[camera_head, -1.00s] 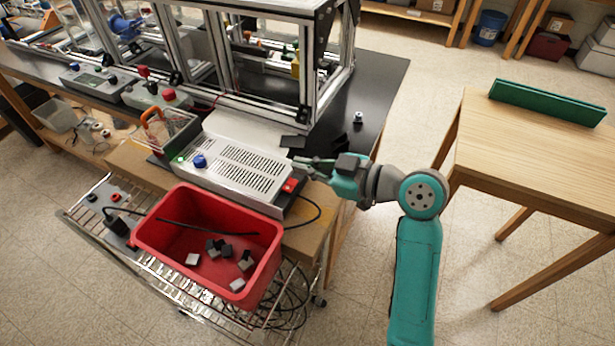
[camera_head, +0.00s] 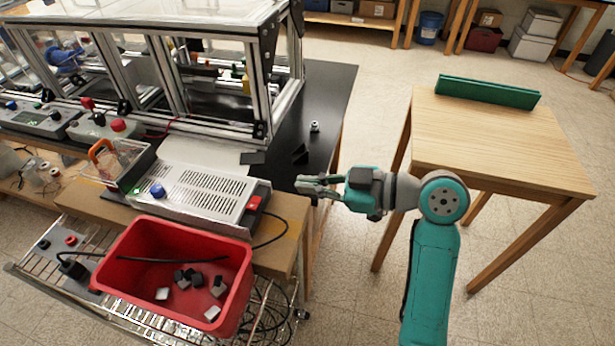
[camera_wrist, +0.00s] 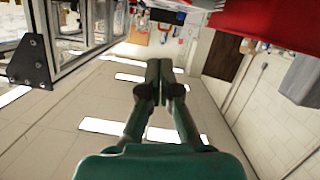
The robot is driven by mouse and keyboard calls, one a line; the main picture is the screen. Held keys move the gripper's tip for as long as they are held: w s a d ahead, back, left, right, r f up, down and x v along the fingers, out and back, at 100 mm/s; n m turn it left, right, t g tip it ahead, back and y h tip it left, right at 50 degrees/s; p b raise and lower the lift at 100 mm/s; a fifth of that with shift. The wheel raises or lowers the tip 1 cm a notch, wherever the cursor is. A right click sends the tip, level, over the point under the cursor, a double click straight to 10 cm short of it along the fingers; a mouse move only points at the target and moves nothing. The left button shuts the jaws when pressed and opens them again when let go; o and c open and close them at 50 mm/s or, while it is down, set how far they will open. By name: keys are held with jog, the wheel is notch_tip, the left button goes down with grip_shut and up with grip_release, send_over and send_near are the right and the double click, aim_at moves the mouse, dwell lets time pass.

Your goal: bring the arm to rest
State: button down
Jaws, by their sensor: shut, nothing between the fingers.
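My gripper (camera_head: 304,185) is at the left end of my teal arm in the head view. It is held in the air near the right side of the grey slotted power unit, close to the black bench top's edge. In the wrist view my gripper (camera_wrist: 158,66) has its two fingers together at the tips. Nothing is held between them. Beyond the fingers the wrist view shows floor and wall.
The extrusion frame (camera_head: 262,80) stands on the black bench at left. The slotted power unit (camera_head: 205,188) and a red bin (camera_head: 235,290) with several small parts are below it. A wooden table (camera_head: 500,140) bearing a green board (camera_head: 487,91) stands at right. Floor lies between.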

jog(key=s+d+f+m+t+h, duration=0.3)
jog(key=s+d+f+m+h, duration=0.25)
jog(key=f, duration=0.55)
jog(key=s+d+f+m+t+h, duration=0.35)
jog(key=s+f+m, duration=0.45)
jog(key=f, duration=0.4)
jog(key=s+d+f+m+t+h, duration=0.1)
jog(key=s+d+m+h, duration=0.3)
jog(key=s, duration=0.9)
jog(key=s+r, duration=0.2)
jog(key=s, duration=0.3)
jog(key=s+d+r+n+t+h, duration=0.1)
jog(key=s+r, duration=0.2)
jog(key=s, duration=0.3)
jog(key=shift+d+r, duration=0.25)
jog(key=shift+r, duration=0.1)
jog(key=shift+n, duration=0.25)
